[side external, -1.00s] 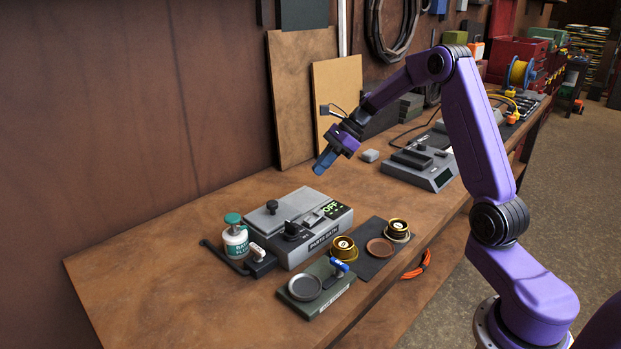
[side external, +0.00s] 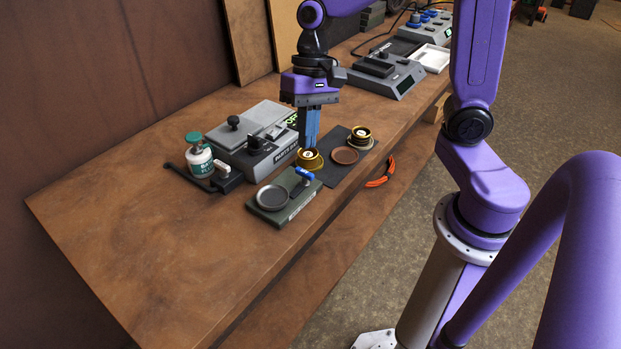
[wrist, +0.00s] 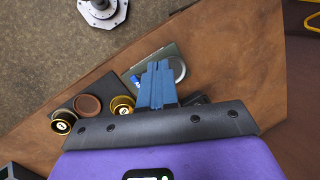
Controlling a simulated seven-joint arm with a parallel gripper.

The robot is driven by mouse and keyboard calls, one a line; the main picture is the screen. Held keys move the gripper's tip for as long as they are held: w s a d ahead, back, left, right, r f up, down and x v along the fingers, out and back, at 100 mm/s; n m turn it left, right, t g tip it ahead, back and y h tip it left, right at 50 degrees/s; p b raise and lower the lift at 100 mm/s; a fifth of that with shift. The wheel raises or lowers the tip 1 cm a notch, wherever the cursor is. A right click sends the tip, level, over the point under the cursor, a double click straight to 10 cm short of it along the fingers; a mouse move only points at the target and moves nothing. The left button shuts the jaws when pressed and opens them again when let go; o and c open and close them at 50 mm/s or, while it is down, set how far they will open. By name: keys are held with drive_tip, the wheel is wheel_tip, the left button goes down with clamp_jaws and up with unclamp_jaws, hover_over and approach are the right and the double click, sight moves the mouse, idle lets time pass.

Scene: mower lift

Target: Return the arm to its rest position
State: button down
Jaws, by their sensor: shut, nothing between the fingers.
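My gripper (side external: 309,130) has blue fingers that are shut with nothing between them. In the side view it points straight down above the bench, in front of the right end of the parts bath (side external: 236,147). It hangs over or just behind a gold-rimmed cup (side external: 310,159); the exact height is hard to tell. In the wrist view my gripper (wrist: 157,72) reaches over the green plate with the round dish (wrist: 177,66). The arm above my wrist is partly cut off by the top of the side view.
A bottle with a green cap (side external: 199,157) stands left of the bath. A dark mat (side external: 342,172) holds a second gold cup (side external: 361,137) and a brown disc (side external: 345,155). A scale-like device (side external: 386,78) and a white tray (side external: 431,58) stand farther back. The bench's left part is clear.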

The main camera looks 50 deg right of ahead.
drive_tip(key=s+d+f+n+t+h, duration=0.1)
drive_tip(key=s+d+n+h, duration=0.1)
drive_tip(key=s+n, duration=1.4)
drive_tip(key=shift+s+d+t+h, duration=0.15)
drive_tip(key=shift+d+t+h, duration=0.15)
drive_tip(key=shift+d+h, duration=0.1)
drive_tip(key=shift+f, duration=0.1)
